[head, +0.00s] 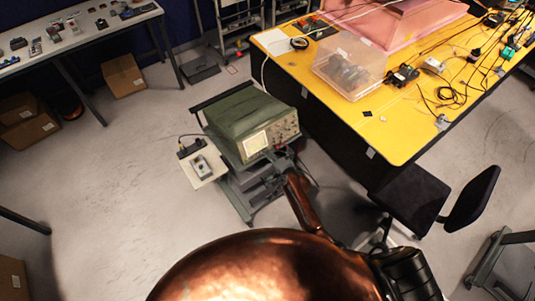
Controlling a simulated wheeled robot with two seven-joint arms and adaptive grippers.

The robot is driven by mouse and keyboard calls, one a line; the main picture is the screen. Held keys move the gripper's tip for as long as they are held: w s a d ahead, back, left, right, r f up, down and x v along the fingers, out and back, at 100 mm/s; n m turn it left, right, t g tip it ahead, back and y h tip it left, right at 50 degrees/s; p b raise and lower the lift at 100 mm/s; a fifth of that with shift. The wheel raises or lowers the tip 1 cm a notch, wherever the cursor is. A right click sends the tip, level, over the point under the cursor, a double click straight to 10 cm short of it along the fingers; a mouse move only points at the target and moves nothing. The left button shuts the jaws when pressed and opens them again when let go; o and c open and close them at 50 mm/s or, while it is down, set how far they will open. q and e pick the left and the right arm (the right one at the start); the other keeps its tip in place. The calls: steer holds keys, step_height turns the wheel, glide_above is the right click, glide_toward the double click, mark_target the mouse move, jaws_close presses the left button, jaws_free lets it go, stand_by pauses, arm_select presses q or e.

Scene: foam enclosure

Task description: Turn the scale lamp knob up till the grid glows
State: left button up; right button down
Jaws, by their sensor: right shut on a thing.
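A green oscilloscope (240,108) stands on a cart, its front facing me. Its pale, light screen (257,141) is at the left of the front, and a panel of small knobs (286,126) is at the right. The grid lines are too small to make out. My right gripper (270,170), at the end of the copper arm, is at the lower front edge of the oscilloscope below the screen. It is shut on a small part there, seemingly the scale lamp knob, which the gripper hides. My left gripper is not in view.
The cart (238,200) carries a side shelf with a small grey device (201,168). A yellow table (405,135) with a clear bin (349,66) and cables stands at the right. A black chair (420,200) is near its front corner. Open floor lies left.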

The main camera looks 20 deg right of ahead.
stand_by(0.3)
steer(key=c, duration=2)
jaws_free()
steer(key=shift+c, duration=0.2)
steer(key=v, duration=1.2)
